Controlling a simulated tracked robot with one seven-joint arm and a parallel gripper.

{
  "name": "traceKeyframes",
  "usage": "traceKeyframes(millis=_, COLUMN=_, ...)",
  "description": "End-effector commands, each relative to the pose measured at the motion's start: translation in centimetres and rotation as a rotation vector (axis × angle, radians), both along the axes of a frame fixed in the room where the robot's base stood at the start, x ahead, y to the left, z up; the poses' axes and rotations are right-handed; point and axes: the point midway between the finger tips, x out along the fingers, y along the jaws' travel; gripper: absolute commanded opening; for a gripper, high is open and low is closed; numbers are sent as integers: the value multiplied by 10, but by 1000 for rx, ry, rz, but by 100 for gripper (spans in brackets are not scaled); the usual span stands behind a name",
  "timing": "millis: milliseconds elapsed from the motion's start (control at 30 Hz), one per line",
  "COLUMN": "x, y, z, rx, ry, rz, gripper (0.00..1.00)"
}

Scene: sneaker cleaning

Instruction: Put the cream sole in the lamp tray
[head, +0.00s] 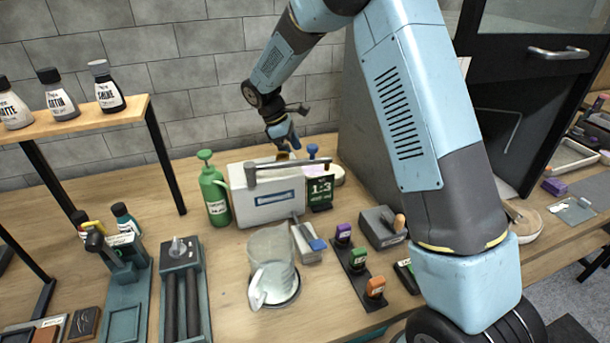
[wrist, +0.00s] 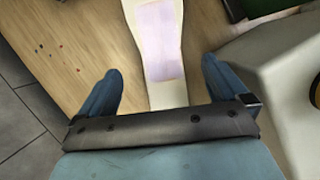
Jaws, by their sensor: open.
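A long cream sole (wrist: 182,92) with a pale lavender patch lies on the wooden bench in the wrist view. My gripper (wrist: 162,88) is open, with one blue finger on each side of the sole's near part. I cannot tell whether either finger touches it. In the head view my gripper (head: 287,141) is low behind the white box, and that box hides most of the sole. A shallow pale-lined tray (head: 572,156) stands at the far right of the head view; I cannot tell whether it is the lamp tray.
The white box (head: 268,208) stands close to my gripper, with a green 1-3 sign (head: 320,190) and a green spray bottle (head: 214,194) beside it. A clear jug (head: 272,262) stands in front. A grey brick wall (head: 222,88) is behind.

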Motion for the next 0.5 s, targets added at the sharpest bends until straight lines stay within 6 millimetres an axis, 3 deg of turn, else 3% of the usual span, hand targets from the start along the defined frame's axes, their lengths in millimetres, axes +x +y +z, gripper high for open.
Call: traceKeyframes(millis=500, x=-4, y=-23, z=-43, rx=-2, ry=1, rz=-1, gripper=100)
